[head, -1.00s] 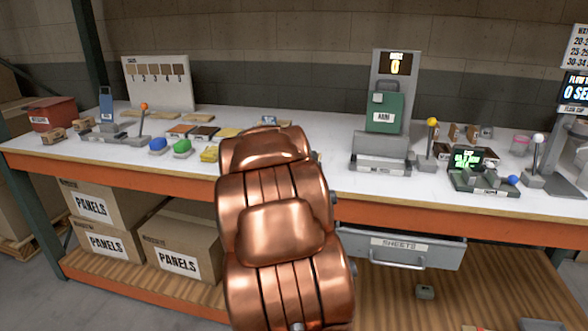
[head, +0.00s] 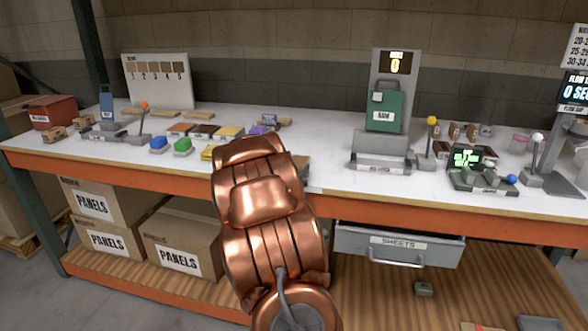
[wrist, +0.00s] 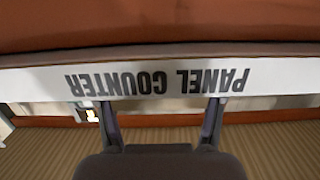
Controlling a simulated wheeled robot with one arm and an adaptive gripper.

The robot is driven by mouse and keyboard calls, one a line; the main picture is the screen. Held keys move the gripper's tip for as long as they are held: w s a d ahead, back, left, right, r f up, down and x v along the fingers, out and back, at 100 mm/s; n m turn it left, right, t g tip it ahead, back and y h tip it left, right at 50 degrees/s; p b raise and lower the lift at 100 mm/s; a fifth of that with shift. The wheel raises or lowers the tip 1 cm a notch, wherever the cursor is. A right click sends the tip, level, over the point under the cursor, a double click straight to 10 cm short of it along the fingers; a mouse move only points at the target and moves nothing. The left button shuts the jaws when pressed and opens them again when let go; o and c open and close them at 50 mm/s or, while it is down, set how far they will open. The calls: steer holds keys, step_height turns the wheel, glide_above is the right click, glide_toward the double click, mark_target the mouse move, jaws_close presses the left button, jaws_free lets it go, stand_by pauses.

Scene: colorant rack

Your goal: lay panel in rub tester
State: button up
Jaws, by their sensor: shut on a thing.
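My gripper (wrist: 160,106) shows in the wrist view with its two fingers apart and their tips hidden behind a broad reddish-brown panel (wrist: 160,24). The panel's white strip reads "PANEL COUNTER" upside down. My gripper appears shut on this panel. In the head view my copper arm hides the gripper; a small brown edge shows right of the arm, and I cannot tell if it is the panel. The tall grey machine with a display reading 0, apparently the rub tester (head: 381,147), stands on the bench, with a green block (head: 384,110) raised above its grey bed.
A yellow-knobbed lever (head: 431,138) stands right of the tester. A green-display device (head: 475,178) is farther right. Blue and green blocks (head: 182,145) and colored panels lie left of my arm. The bench front (head: 330,178) between arm and tester is clear. A drawer (head: 398,246) hangs below.

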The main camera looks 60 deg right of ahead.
steer(key=shift+f, duration=0.1)
steer(key=o, duration=1.2)
steer(key=shift+r, duration=0.2)
steer(key=shift+b+v, duration=0.45)
steer(key=shift+v, duration=5.55)
